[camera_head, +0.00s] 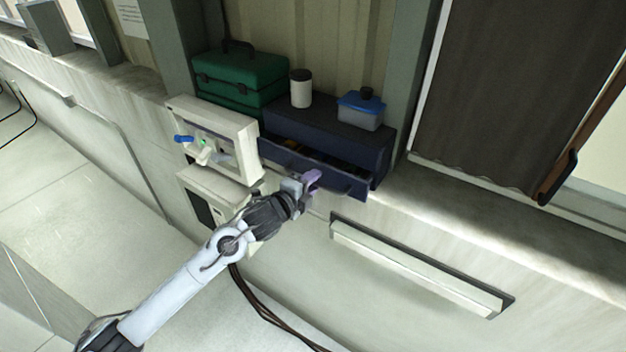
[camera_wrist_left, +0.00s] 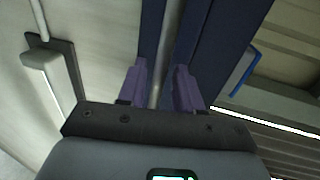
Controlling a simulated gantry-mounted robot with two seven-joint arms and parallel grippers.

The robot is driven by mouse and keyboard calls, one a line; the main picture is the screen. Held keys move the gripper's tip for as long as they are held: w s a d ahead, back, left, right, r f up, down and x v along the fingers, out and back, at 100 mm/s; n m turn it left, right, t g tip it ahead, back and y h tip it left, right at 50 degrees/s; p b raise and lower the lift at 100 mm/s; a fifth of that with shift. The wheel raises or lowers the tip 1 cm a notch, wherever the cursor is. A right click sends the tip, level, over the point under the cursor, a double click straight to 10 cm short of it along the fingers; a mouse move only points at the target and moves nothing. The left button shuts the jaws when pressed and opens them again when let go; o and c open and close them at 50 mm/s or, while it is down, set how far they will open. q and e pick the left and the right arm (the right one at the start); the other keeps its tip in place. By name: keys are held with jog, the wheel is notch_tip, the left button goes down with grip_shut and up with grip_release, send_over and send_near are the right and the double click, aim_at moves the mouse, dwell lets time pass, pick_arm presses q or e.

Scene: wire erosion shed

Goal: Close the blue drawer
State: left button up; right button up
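The dark blue drawer (camera_head: 325,171) juts out from the front of its blue cabinet (camera_head: 322,128) in the head view. It stands partly open, and some yellowish contents show inside. My left gripper (camera_head: 312,179), with purple fingers, is at the drawer's front, near its middle. In the left wrist view, the two fingers of my left gripper (camera_wrist_left: 160,88) are apart. A grey strip and dark blue panels (camera_wrist_left: 151,28) lie beyond them. I cannot tell whether the fingers touch the drawer. My right gripper is not in view.
A white canister (camera_head: 301,88) and a clear box with a blue lid (camera_head: 361,109) stand on the cabinet. A green toolbox (camera_head: 240,78) and a white device (camera_head: 216,135) are to its left. A pale ledge (camera_head: 480,209) is clear on the right.

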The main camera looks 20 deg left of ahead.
pick_arm(q)
jog(key=shift+w+d+f, duration=0.1)
jog(key=shift+w+d, duration=0.05)
jog(key=shift+w, duration=0.25)
grip_shut()
